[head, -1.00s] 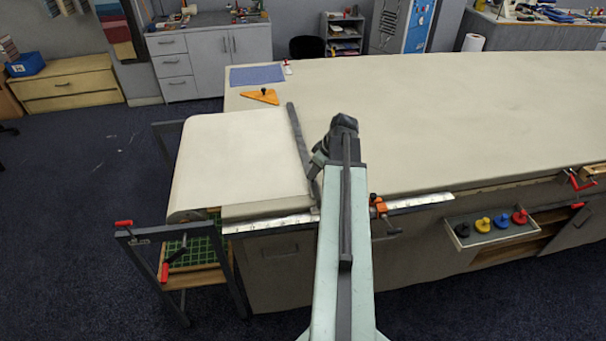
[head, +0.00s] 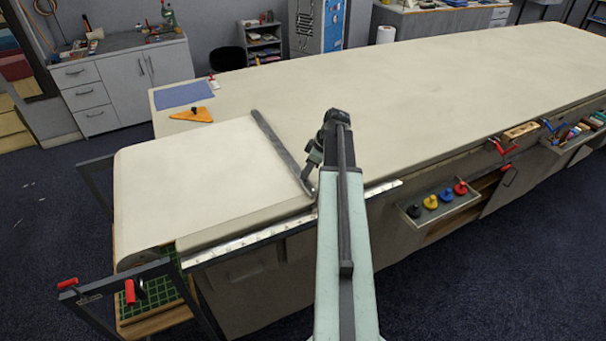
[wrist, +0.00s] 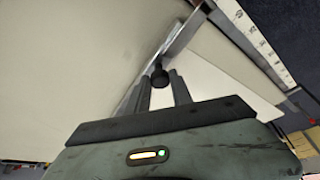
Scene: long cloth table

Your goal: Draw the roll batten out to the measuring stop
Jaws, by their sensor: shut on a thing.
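The roll batten (head: 278,146) is a dark grey bar across the leading edge of the cream cloth (head: 205,180) on the table; it also shows in the wrist view (wrist: 184,38). My gripper (head: 308,172) is at the batten's near end. In the wrist view my gripper (wrist: 161,82) has its two fingers closed about a black knob (wrist: 160,75) at the batten. The white measuring rule (head: 255,236) runs along the table's near edge. The measuring stop does not show now; my arm covers part of the rule.
An orange triangle (head: 192,114) and a blue sheet (head: 184,94) lie at the far left of the table. The tabletop (head: 430,90) right of the batten is clear. A tray (head: 415,214) with coloured weights and red clamps (head: 503,146) line the near side.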

